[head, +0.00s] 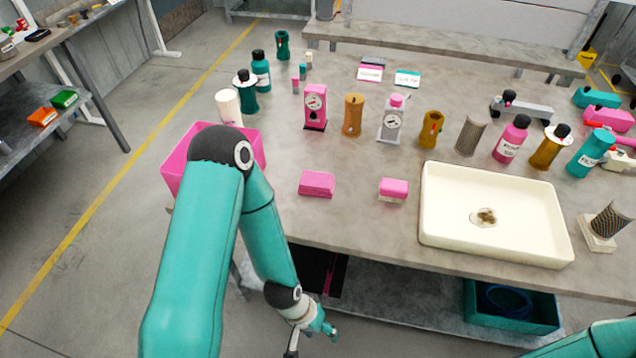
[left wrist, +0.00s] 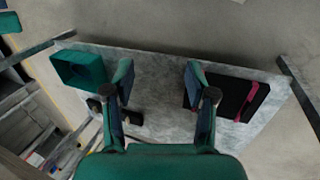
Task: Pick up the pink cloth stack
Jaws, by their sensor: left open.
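The pink cloth stack (head: 317,184) looks like a low folded block and lies flat on the grey workbench (head: 350,232), near its front edge. My left gripper (head: 308,338) hangs in front of the bench and lower in the picture, apart from the stack. In the left wrist view its two fingers (left wrist: 160,78) are spread with nothing between them, over a lower shelf. The stack does not show in that view. A teal arm part of mine enters the head view at bottom right, but its gripper is out of frame.
A pink-and-white block (head: 393,190) lies right of the stack, then a cream tray (head: 450,215). A pink bin (head: 180,165) is partly behind my left arm. Bottles and gauges stand behind. A teal bin (head: 510,308) and black folded item (left wrist: 235,98) sit on the lower shelf.

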